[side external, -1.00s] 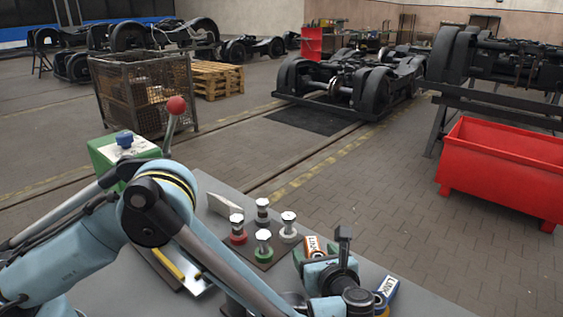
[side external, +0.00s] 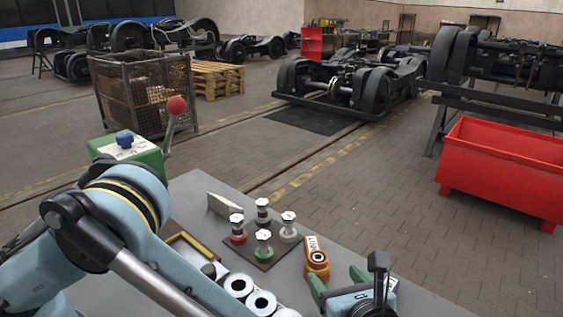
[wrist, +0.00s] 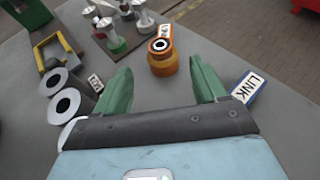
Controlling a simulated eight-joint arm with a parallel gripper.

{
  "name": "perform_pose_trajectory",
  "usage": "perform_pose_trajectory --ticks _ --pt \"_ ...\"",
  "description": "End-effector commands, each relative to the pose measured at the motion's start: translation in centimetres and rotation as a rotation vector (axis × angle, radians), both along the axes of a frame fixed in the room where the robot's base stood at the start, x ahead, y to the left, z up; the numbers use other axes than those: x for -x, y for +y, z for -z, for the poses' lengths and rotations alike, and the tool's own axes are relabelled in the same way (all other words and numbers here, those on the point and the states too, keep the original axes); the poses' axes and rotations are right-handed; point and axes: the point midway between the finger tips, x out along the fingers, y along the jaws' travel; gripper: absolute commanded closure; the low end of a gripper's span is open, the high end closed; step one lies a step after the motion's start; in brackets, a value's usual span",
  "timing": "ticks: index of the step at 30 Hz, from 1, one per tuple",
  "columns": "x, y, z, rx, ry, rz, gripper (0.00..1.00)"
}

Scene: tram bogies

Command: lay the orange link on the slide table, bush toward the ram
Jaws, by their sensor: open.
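The orange link (side external: 316,259) is on the grey table, its white label end pointing away from my gripper and its round eye nearer. In the wrist view the link (wrist: 162,63) sits just beyond the fingertips, roughly centred between them. My gripper (wrist: 160,80) is open and empty, with two green fingers; the side view shows it (side external: 338,281) right of and in front of the link. A yellow-edged metal piece (side external: 187,246), perhaps part of the slide table, is partly hidden by my arm. I cannot identify the ram with certainty.
White-topped rollers (wrist: 66,102) stand at left. A dark plate (side external: 265,248) holds several bolt-like pieces beyond the orange link. A green machine (side external: 130,150) with a red-knobbed lever stands at the table's far left.

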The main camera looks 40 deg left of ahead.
Motion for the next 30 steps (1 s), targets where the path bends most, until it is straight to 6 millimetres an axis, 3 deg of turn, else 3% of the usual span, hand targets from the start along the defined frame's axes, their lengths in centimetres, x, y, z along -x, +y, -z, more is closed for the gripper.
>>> perform_pose_trajectory --ticks 5,11,16,24,30 --pt "-0.5 1.0 -1.1 0.063 -0.011 -0.028 0.29" --pt "-2.2 6.1 -3.7 0.317 -0.070 -0.152 0.29" --pt "-2.2 10.9 -5.5 0.582 -0.152 -0.308 0.29" --pt "0.6 17.2 -7.3 1.004 -0.333 -0.620 0.29" --pt "3.7 20.5 -7.9 1.313 -0.509 -0.890 0.29"
